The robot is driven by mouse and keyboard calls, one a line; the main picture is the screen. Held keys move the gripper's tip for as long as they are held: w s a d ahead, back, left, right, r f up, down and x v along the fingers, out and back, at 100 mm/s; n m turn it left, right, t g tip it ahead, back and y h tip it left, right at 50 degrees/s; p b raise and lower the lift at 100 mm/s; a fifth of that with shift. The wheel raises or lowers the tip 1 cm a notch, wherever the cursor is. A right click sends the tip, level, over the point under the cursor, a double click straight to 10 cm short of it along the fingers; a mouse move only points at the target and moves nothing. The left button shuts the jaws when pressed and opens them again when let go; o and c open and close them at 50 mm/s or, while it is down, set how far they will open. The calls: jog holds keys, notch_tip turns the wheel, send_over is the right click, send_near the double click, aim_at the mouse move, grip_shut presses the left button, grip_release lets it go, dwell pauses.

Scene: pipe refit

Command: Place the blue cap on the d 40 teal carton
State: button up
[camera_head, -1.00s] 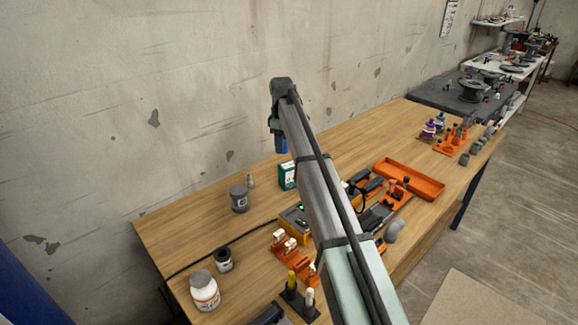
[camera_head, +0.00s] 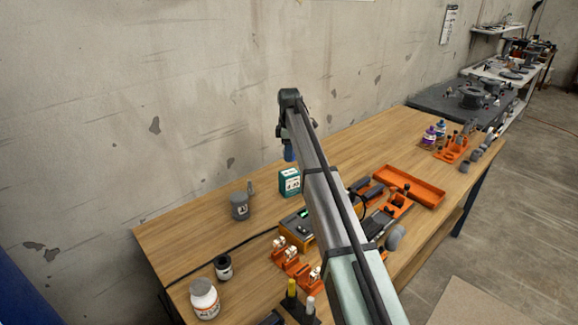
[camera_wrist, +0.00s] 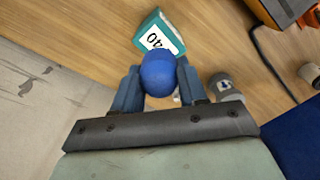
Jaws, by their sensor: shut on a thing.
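The blue cap (camera_wrist: 158,74) is held between the two fingers of my gripper (camera_wrist: 160,88) in the wrist view. My gripper is shut on it. In the head view the cap (camera_head: 289,151) shows as a small blue shape below the arm's end, above the table. The teal carton (camera_head: 289,182) stands on the table just below it, with a white label. In the wrist view the carton (camera_wrist: 150,22) lies just beyond the cap, its label reading "40". The cap hides part of the carton there. The cap appears apart from the carton, in the air.
A grey container (camera_head: 240,207) stands left of the carton. A white bottle (camera_head: 204,298) and a dark-and-white roll (camera_head: 223,267) are at the front left. An orange tray (camera_head: 409,186) lies to the right. The concrete wall is close behind the table.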

aim_at(289, 172)
jog(key=shift+f, duration=2.7)
jog(key=shift+f, duration=0.15)
jog(key=o, duration=1)
notch_tip(289, 172, up, 12)
jog(key=shift+r, duration=0.15)
